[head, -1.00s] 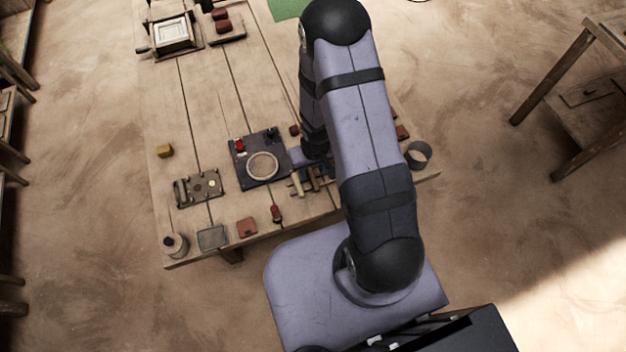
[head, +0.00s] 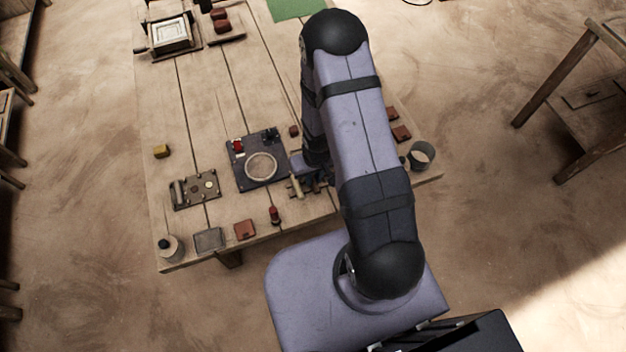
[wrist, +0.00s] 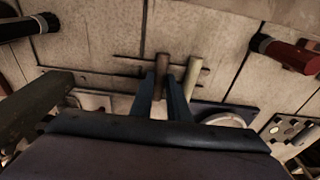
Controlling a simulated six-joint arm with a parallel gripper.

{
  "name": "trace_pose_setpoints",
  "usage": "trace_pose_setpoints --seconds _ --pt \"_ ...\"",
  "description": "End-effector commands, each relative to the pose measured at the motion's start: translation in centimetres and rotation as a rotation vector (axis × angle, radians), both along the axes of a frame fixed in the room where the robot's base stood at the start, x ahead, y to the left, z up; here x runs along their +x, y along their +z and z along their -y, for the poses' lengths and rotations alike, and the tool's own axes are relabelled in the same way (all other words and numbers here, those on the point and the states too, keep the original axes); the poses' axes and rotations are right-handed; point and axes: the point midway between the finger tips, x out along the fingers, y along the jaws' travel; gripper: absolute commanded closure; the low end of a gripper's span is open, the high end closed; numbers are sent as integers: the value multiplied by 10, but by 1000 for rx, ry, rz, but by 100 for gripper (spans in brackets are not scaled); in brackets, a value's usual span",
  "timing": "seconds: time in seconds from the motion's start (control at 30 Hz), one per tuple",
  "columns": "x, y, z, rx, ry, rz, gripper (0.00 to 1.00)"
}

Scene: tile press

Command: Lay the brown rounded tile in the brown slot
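In the wrist view my gripper (wrist: 161,88) reaches over a small rack of rods, with one finger on each side of a brown rounded piece (wrist: 161,64), probably the brown rounded tile. Whether the fingers press on it or stand slightly clear, I cannot tell. A cream rod (wrist: 193,74) lies just right of it, outside the fingers. In the head view the cream rod (head: 296,186) shows at the rack, while my arm hides my fingertips and most of the rack. I cannot make out a brown slot for certain.
A dark board with a round pale disc (head: 261,166) lies left of the rack. A plate with round spots (head: 195,190), a red-handled tool (head: 274,215) and a grey cup (head: 421,155) stand around. A framed press-like box (head: 171,35) sits at the far left. The table's middle is mostly clear.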

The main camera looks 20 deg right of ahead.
Motion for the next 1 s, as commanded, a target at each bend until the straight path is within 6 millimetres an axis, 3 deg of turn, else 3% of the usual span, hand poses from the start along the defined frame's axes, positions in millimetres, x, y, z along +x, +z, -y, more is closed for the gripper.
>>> trace_pose_setpoints --seconds 0.47,0.9,1.0 --pt "0 4 0 0 0 1 100" --pt "-1 41 0 0 -1 0 100" --pt "-12 29 0 0 -1 2 100"
